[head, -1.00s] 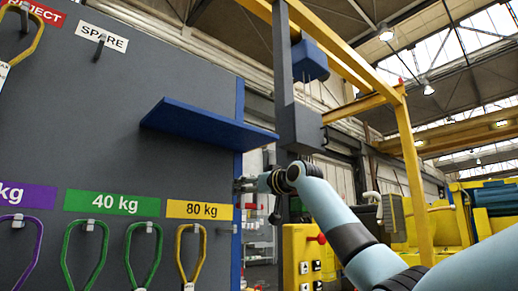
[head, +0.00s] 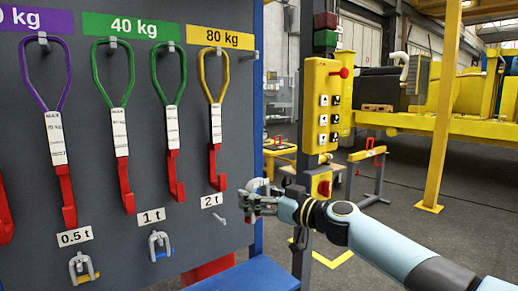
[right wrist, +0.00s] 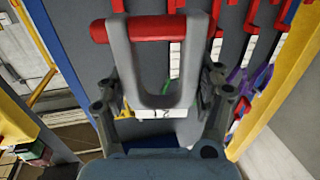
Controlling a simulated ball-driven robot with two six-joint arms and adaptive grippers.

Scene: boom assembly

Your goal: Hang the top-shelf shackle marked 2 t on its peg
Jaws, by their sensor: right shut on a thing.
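My right gripper (head: 264,203) is at the right edge of the grey board, just right of the 2 t peg (head: 219,219). It is shut on a grey U-shaped shackle with a red pin. The shackle (right wrist: 122,60) fills the middle of the right wrist view, between the fingers, its pin across the top and its bow towards the palm. In the head view the shackle is small and partly merged with the gripper. The peg is bare, below the "2 t" label (head: 211,201), apart from the shackle. My left gripper is not in view.
Shackles hang under the 0.5 t (head: 76,238) and 1 t (head: 151,215) labels. Lifting loops with red hooks hang above. A blue shelf (head: 250,276) lies below the gripper. A blue post and a yellow control box (head: 322,105) stand right of the board.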

